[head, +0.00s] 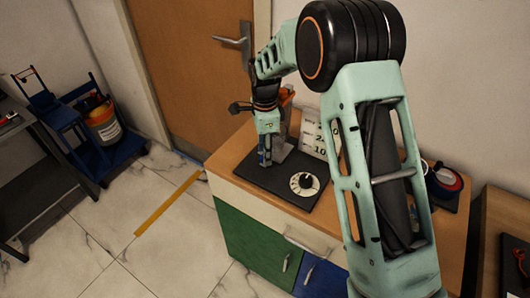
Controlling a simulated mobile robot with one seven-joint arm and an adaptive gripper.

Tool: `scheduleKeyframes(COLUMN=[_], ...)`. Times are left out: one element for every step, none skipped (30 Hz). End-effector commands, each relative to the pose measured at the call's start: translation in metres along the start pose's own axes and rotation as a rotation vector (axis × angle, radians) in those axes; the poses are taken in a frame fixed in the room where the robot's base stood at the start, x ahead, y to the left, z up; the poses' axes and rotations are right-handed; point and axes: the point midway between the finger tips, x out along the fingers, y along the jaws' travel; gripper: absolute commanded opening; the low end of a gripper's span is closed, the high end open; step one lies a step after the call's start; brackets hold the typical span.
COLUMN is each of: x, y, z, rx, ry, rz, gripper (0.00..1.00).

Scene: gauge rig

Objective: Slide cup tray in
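My gripper (265,158) points down over the left part of a black base plate (283,198) on a wooden-topped cabinet. Its fingertips are small and dark here, and I cannot tell whether they are open or shut or touch anything. A rig with a grey metal piece and an orange part (287,97) stands just right of and behind the gripper, partly hidden by it. A white round dial with a black knob (304,184) sits on the plate, right of the gripper. I cannot make out a cup tray for certain.
A white card with numbers (313,137) stands behind the plate. A red and dark round object (444,180) is at the right of the cabinet top (225,160). My arm hides much between. A door (190,60) is behind; a blue cart (110,145) stands at left.

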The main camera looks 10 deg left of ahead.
Motion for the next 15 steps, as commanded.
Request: scheduleKeyframes(x=[-0.009, -0.014, -0.023, -0.029, -0.036, -0.045, -0.052, -0.058, -0.066, -0.073, -0.078, -0.085, -0.089, -0.094, -0.099], y=[-0.001, -0.001, -0.001, -0.002, -0.002, -0.002, -0.002, -0.002, -0.001, -0.002, -0.002, -0.001, -0.001, -0.001, -0.001], z=[0.000, 0.000, 0.000, 0.000, 0.001, 0.001, 0.000, 0.000, 0.000, 0.000, 0.000, -0.001, -0.001, -0.001, -0.001], rx=[0.000, 0.000, 0.000, 0.000, 0.000, 0.000, 0.000, 0.000, 0.000, 0.000, 0.000, 0.000, 0.000, 0.000, 0.000], ry=[0.000, 0.000, 0.000, 0.000, 0.000, -0.001, -0.001, -0.001, 0.000, 0.000, 0.000, 0.000, 0.000, 0.000, 0.000], rz=[-0.005, -0.004, -0.006, -0.007, -0.007, -0.007, -0.007, -0.007, -0.006, -0.007, -0.007, -0.006, -0.005, -0.006, -0.006], gripper=[0.37, 0.37, 0.37, 0.37, 0.37, 0.37, 0.37, 0.37, 0.37, 0.37, 0.37, 0.37, 0.37, 0.37, 0.37])
